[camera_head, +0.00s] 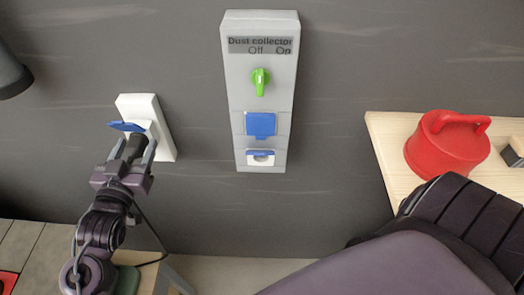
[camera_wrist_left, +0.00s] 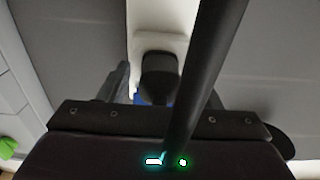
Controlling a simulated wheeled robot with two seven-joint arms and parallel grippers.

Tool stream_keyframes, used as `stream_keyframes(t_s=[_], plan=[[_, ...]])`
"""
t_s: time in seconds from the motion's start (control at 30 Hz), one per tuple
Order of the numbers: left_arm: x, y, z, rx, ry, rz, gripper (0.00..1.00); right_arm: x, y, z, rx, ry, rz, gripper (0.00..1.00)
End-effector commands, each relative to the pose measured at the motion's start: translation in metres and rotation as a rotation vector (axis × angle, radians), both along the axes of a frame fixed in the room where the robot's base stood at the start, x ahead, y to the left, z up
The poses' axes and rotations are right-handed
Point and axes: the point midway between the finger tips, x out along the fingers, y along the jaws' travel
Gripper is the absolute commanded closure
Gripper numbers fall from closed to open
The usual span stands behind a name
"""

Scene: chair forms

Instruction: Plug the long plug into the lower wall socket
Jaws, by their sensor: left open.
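A white wall socket (camera_head: 157,137) with a raised blue flap (camera_head: 127,126) is on the wall at the left. The dark plug (camera_head: 134,147) stands at its face and appears seated in it, though the contact is partly hidden. In the left wrist view, the plug's dark end (camera_wrist_left: 160,72) shows against the white socket plate (camera_wrist_left: 160,40). My left gripper (camera_head: 140,150) is open, with its fingers on either side of the plug. A black cable (camera_wrist_left: 205,80) crosses close to the wrist camera. My right gripper is out of view.
A grey dust collector box (camera_head: 237,95) has a green knob (camera_head: 260,82), a blue-covered socket (camera_head: 261,124) and a lower socket (camera_head: 260,159). At the right, a red canister (camera_head: 447,145) stands on a wooden shelf (camera_head: 385,150).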

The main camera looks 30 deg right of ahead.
Motion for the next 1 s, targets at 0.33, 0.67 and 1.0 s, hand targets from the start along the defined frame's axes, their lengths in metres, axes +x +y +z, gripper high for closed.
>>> stream_keyframes(t_s=[0.33, 0.67, 1.0], plan=[[-0.0001, -0.0001, -0.0004, 0.001, 0.001, 0.000, 0.42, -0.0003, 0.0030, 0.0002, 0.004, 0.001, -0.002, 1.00], [-0.0002, -0.0001, 0.0004, 0.001, 0.002, 0.000, 0.42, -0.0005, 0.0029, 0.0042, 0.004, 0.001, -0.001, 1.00], [-0.0003, -0.0002, -0.0005, 0.001, 0.001, 0.000, 0.48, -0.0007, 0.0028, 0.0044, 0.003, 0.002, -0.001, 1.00]])
